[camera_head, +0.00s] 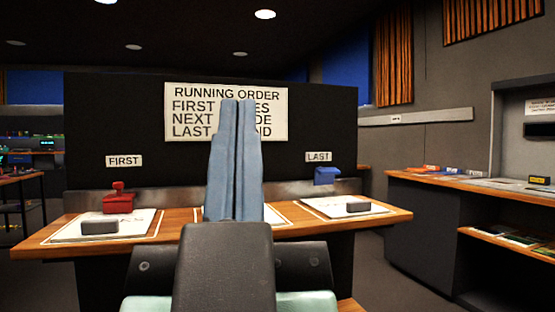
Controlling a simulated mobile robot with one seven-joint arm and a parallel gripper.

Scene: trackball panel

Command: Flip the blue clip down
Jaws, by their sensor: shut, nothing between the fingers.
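The blue clip (327,175) is on the right, just under the LAST label (319,157). It sits at the metal rail behind the desk and stands above the sheet (328,209) in front of it, apart from the paper. My gripper (238,103) is in the middle of the view with its long blue-grey fingers pointing up and closed together. It is empty and to the left of the blue clip, not touching it. The fingers hide part of the running order sign (184,97) and most of the middle sheet.
A red clip (118,203) is at the left sheet (62,230) under the FIRST label (124,161). Dark blocks lie on the left sheet (99,227) and right sheet (358,207). A black panel (100,110) stands behind the wooden desk (392,216). A counter (420,225) is at the right.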

